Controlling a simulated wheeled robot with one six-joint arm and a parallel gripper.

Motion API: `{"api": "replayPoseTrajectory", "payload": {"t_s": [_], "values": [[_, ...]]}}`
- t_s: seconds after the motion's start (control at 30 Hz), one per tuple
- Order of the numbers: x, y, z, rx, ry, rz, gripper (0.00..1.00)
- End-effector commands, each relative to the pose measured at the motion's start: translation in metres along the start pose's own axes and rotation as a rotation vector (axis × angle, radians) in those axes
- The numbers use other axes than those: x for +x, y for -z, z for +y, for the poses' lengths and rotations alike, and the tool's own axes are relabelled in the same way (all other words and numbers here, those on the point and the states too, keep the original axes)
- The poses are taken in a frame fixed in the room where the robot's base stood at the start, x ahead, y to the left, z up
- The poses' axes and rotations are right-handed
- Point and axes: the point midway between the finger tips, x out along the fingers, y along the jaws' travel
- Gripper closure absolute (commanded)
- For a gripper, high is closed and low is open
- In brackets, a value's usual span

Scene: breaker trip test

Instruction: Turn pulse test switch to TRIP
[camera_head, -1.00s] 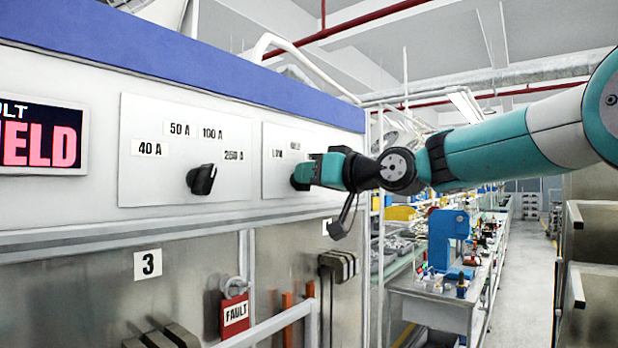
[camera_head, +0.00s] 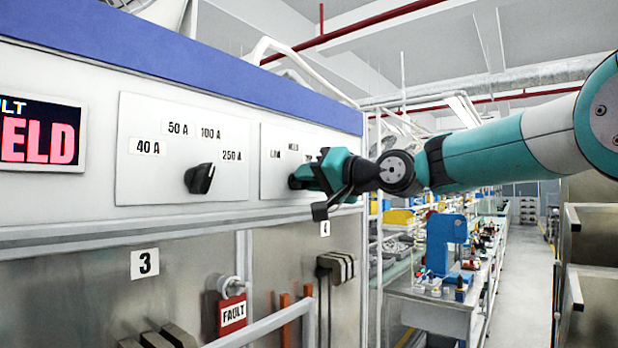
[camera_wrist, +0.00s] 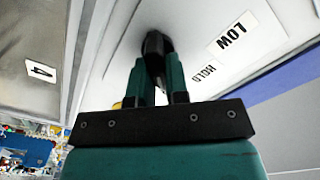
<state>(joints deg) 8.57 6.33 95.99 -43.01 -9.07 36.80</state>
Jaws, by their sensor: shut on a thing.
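The pulse test switch is a black rotary knob on the right-hand white plate (camera_head: 272,178) of the panel. In the wrist view the black knob (camera_wrist: 153,45) sits between my fingertips. My gripper (camera_head: 298,180) is at the knob and shut on it. It also shows in the wrist view (camera_wrist: 157,68), with a finger on each side of the knob. The LOW label (camera_wrist: 231,37) and the HOLD label (camera_wrist: 204,73) lie to the right there. In the head view my gripper hides most of the knob and a label on its right, so the pointer's direction cannot be read.
Another black knob (camera_head: 199,179), with current labels, is on the plate to the left. A lit display (camera_head: 40,135) is at far left. A workbench with a blue machine (camera_head: 447,240) stands right of the cabinet.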

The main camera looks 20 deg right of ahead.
Motion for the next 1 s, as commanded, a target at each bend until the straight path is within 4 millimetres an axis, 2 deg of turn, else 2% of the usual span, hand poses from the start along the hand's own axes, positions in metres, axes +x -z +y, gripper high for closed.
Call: {"api": "replayPoseTrajectory", "payload": {"t_s": [0.47,0.5,0.57,0.6,0.87,1.0], "values": [[0.000,0.001,0.001,0.014,-0.001,0.002,1.00],[0.000,0.001,0.001,0.014,-0.001,0.002,0.76],[0.000,0.001,0.001,0.013,-0.001,0.002,0.62],[0.000,0.001,0.000,0.013,-0.001,0.002,0.60],[-0.001,0.000,0.001,0.012,-0.001,0.001,0.60],[-0.013,-0.001,0.003,0.012,-0.003,0.004,0.60]]}}
